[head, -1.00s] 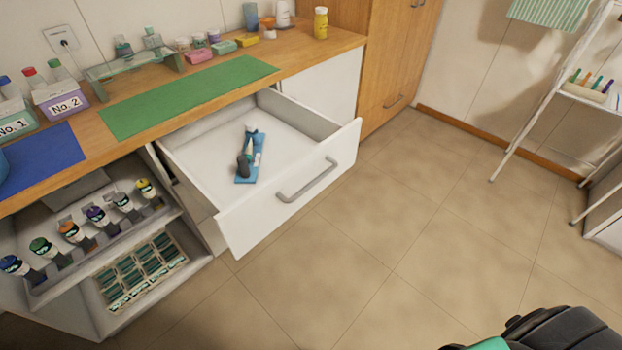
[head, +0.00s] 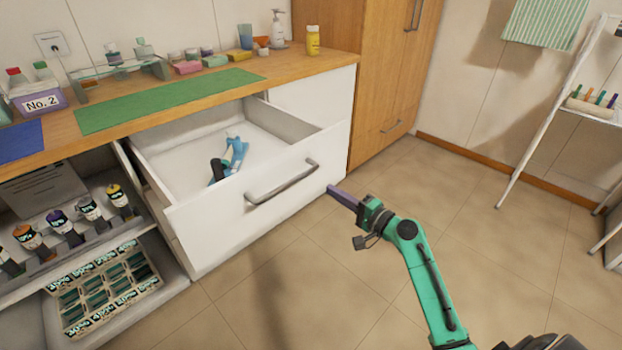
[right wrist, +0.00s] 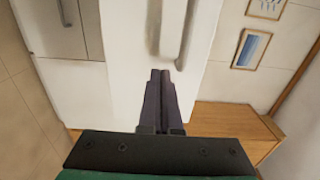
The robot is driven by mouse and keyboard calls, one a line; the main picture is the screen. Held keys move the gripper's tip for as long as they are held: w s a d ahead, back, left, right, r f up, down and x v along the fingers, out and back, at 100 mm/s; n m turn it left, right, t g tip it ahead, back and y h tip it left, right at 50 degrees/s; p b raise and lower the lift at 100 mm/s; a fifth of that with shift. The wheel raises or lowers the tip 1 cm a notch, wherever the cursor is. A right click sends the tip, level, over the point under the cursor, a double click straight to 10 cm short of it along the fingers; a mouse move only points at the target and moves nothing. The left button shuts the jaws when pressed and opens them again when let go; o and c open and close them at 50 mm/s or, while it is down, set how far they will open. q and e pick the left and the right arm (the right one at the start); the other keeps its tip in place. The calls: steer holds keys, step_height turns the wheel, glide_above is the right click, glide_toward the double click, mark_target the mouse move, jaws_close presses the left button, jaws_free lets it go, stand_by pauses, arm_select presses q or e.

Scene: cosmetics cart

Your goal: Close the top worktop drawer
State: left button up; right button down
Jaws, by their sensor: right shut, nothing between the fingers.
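The top worktop drawer (head: 250,207) is white and stands pulled out below the wooden worktop. Its grey bar handle (head: 282,184) is on the front panel. Inside lie a blue item (head: 236,155) and a dark item (head: 217,170). My right gripper (head: 331,190) is shut and empty, close to the right part of the drawer front. In the right wrist view the shut fingers (right wrist: 160,78) point at the white drawer front (right wrist: 130,60), beside the handle (right wrist: 187,35). I cannot tell whether they touch it. My left gripper is not in view.
The worktop (head: 290,68) carries a green mat (head: 165,100), bottles and small boxes. Open shelves (head: 90,250) with bottles and a case of small packs stand left of the drawer. A tall wooden cabinet (head: 375,70) stands right. The floor in front is clear.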

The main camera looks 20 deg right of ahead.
mark_target(311, 178)
steer(key=x, duration=0.9)
steer(key=shift+w, duration=0.1)
